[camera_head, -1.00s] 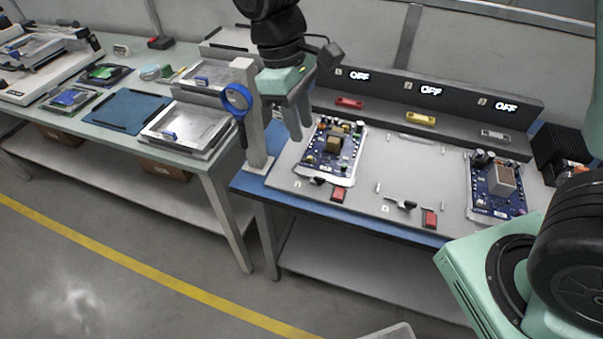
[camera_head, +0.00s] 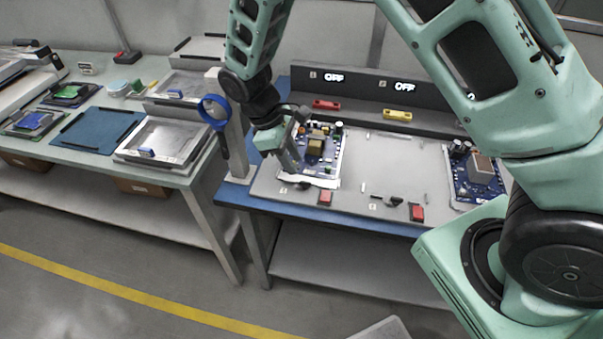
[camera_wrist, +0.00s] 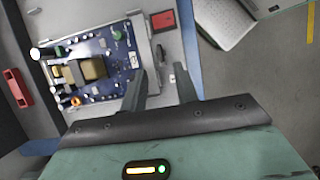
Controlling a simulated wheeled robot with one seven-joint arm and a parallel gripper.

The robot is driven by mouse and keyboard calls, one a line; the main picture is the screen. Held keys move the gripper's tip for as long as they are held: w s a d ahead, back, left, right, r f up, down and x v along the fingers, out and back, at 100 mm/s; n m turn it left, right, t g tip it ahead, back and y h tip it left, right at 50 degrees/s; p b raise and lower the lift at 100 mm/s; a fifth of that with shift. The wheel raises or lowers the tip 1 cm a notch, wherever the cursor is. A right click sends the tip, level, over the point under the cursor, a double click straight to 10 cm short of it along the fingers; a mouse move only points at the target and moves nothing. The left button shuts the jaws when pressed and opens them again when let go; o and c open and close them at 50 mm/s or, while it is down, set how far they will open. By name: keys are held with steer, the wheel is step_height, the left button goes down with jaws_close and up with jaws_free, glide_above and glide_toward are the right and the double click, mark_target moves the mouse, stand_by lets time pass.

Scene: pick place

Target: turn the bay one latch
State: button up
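The bay one latch (camera_head: 303,185) is a small dark lever at the front edge of the left board bay, beside a red button (camera_head: 325,197). In the wrist view the latch (camera_wrist: 159,53) shows just beyond the fingertips, roughly in line with the gap between them. The blue circuit board (camera_head: 318,150) lies in bay one and fills the left of the wrist view (camera_wrist: 112,62). My gripper (camera_head: 289,164) points down over the front left part of bay one. In the wrist view its fingers (camera_wrist: 160,75) are apart with nothing held between them. Contact with the latch cannot be told.
A grey post with a blue ring (camera_head: 213,112) stands just left of bay one. Bay two (camera_head: 390,160) is empty, with its own latch (camera_head: 388,201) and red button (camera_head: 417,212). Another board (camera_head: 475,178) sits at right. Two visible displays (camera_head: 405,87) read OFF.

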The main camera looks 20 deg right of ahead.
mark_target(305, 182)
steer(key=x, duration=0.6)
steer(key=shift+f+p, duration=0.2)
steer(key=shift+p, duration=0.1)
jaws_close()
